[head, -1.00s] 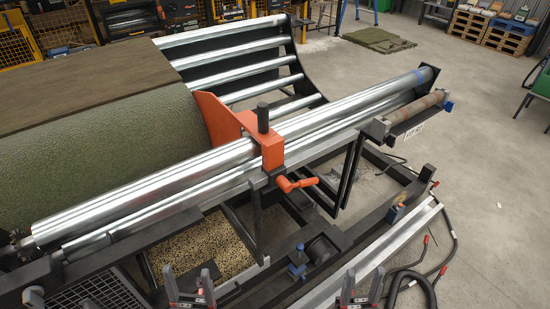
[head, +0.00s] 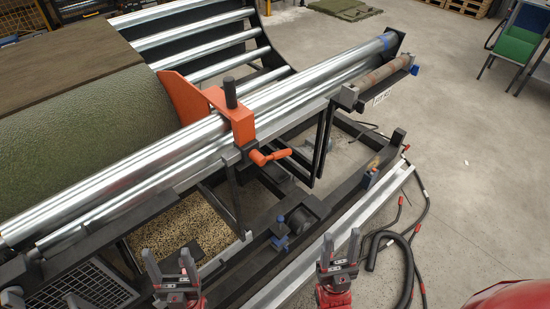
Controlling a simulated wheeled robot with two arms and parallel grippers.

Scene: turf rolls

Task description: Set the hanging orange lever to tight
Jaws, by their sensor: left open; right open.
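The orange lever (head: 270,156) hangs below the orange clamp block (head: 241,122) on the long rail. It points right, roughly level, with its grip end toward the right. A black post stands on top of the block, and an orange plate (head: 186,98) is joined behind it. My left gripper (head: 170,262) is open and empty at the bottom of the view, below and left of the lever. My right gripper (head: 341,248) is open and empty, below and right of the lever. Neither touches anything. Any tight marking is too small to see.
Long silver rollers (head: 130,180) run diagonally beside a large green turf roll (head: 80,140). A black frame with a blue-knobbed part (head: 280,232) lies between the grippers and lever. A pale metal rail (head: 300,265) crosses in front. Black hoses (head: 408,270) lie on the floor at right.

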